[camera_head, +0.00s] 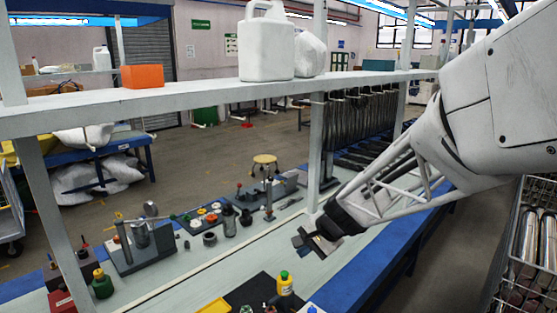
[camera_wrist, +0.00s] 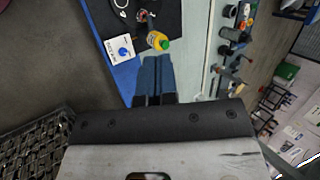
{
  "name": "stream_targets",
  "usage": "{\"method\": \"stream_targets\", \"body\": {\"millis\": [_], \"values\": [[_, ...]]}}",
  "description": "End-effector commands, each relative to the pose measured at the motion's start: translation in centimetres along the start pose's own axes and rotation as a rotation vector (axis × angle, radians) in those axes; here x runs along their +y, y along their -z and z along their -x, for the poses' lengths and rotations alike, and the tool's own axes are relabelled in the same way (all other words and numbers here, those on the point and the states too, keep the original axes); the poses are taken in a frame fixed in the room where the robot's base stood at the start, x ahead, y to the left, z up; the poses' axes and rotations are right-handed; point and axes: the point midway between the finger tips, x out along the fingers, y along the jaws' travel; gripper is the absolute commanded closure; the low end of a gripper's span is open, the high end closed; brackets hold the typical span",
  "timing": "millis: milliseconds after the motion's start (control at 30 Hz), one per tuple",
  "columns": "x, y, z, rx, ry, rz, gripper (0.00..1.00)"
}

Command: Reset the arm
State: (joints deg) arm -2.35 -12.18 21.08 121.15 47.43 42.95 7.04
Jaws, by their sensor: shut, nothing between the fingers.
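My gripper (camera_head: 308,240) hangs at the end of my arm above the right part of the workbench (camera_head: 215,268) in the head view. In the wrist view my gripper (camera_wrist: 153,60) shows its two dark fingers side by side, shut with nothing between them. It is apart from the bottles and parts on the bench.
A yellow bottle with a green cap (camera_head: 285,284) stands near the front; the wrist view shows it too (camera_wrist: 157,41). Metal fixtures (camera_head: 140,245) and small parts line the bench's back. A shelf (camera_head: 200,95) with a white jug (camera_head: 266,50) and orange box (camera_head: 142,76) spans above. A wire basket (camera_head: 530,245) is at right.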

Motion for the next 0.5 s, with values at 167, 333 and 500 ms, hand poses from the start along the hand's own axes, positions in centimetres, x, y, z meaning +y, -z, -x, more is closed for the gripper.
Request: {"method": "stream_targets", "body": {"millis": [167,333,500], "values": [[2.3,-3.3,4.0,0.02,-0.064,0.131,1.0],[4.9,-6.2,7.3,0.039,-0.137,0.252,1.0],[7.8,-9.0,10.4,0.062,-0.217,0.366,1.0]]}}
